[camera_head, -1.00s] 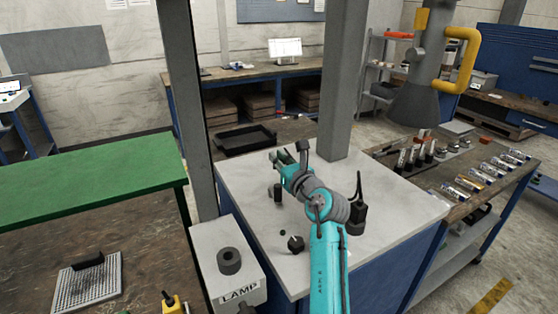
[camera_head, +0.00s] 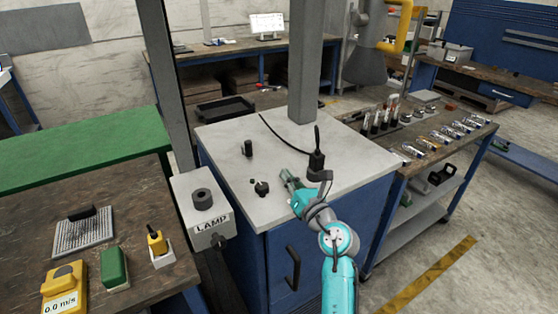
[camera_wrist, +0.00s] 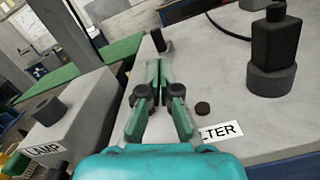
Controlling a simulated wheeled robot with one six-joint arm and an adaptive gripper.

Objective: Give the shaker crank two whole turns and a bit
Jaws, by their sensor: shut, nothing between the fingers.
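I see no part that I can name for sure as the shaker crank. A short black upright peg (camera_head: 248,148) stands on the pale cabinet top (camera_head: 225,135), and a black knob (camera_head: 262,188) sits nearer the front. Either could be a handle, but I cannot tell. My gripper (camera_head: 286,176) is low over the cabinet top, just right of the knob. In the wrist view its green fingers (camera_wrist: 160,68) come together with nothing between them. A black peg (camera_wrist: 160,40) shows beyond the fingertips, apart from them.
A grey LAMP box (camera_head: 203,205) stands left of the cabinet. A black fitting with a cable (camera_head: 317,160) stands right of my gripper. A grey column (camera_head: 305,65) rises behind. A gridded plate (camera_head: 83,232) lies on the left bench.

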